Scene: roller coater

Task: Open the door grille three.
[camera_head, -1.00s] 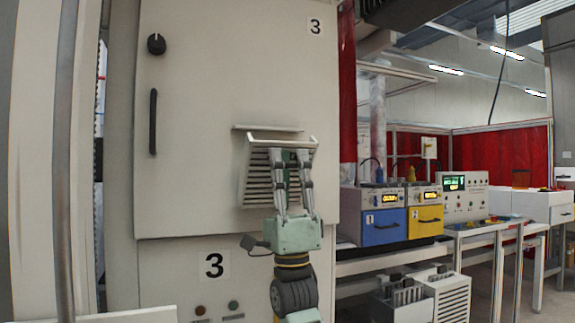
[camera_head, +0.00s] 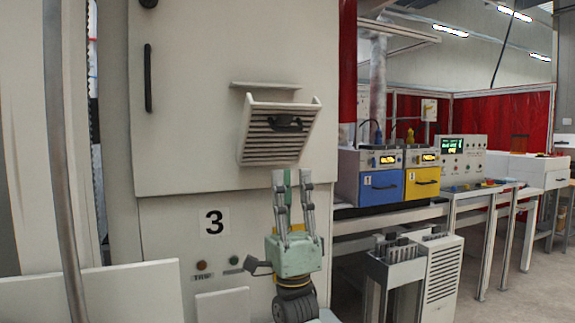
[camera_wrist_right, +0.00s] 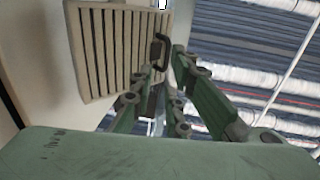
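The slatted door grille (camera_head: 274,150) is on the front of the grey cabinet marked 3. It is tilted outward at its top, with a gap behind the upper edge, and its dark handle (camera_head: 288,124) is uncovered. My right gripper (camera_head: 291,178) is just below the grille in the head view, its two fingers apart and nothing between them. In the right wrist view the grille (camera_wrist_right: 105,50) and its handle (camera_wrist_right: 161,47) show beyond the fingertips (camera_wrist_right: 166,62). My left gripper is not in view.
The cabinet door (camera_head: 195,80) has a long vertical handle (camera_head: 148,78) at its left. To the right stand blue (camera_head: 368,188) and yellow (camera_head: 421,182) drawer units on a bench. A white vented box (camera_head: 440,280) stands low at right.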

